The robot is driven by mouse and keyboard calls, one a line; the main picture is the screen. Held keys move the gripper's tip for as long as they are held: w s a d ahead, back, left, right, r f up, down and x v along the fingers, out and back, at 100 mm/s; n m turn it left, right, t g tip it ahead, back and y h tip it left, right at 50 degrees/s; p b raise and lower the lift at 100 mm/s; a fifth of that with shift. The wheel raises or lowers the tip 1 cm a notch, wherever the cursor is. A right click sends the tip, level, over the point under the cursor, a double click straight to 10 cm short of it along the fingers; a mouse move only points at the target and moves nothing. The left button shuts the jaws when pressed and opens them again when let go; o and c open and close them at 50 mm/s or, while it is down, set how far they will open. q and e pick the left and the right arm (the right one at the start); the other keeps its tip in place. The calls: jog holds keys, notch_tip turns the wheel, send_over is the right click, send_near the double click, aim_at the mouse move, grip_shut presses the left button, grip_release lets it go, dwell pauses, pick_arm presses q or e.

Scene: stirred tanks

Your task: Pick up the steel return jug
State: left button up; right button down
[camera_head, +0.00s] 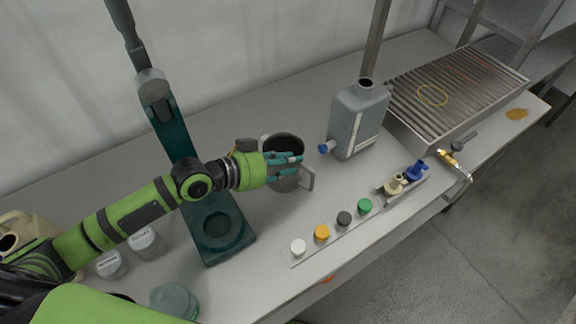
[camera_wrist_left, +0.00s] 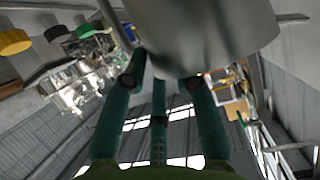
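The steel return jug (camera_head: 290,183) is a grey metal vessel with an open round top and a handle on its right side. It appears upright on the bench near the middle of the head view. My left gripper (camera_head: 287,165) reaches across the jug's near side, and its teal fingers hide part of the body. In the left wrist view the jug (camera_wrist_left: 205,25) fills the upper middle, just beyond the extended fingers (camera_wrist_left: 160,85). The fingers look straight and spread, not wrapped around the jug. Whether they touch it is unclear. My right gripper is not in view.
A grey canister (camera_head: 350,125) with a blue tap stands right of the jug. A strip (camera_head: 290,258) with coloured caps lies in front. A teal stand (camera_head: 232,250) is left of the jug. A slatted metal grate (camera_head: 455,85) is at the right.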

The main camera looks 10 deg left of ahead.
pick_arm(q)
jog(key=shift+w+d, duration=0.1)
jog(key=shift+w, duration=0.05)
jog(key=shift+f, duration=0.1)
grip_shut()
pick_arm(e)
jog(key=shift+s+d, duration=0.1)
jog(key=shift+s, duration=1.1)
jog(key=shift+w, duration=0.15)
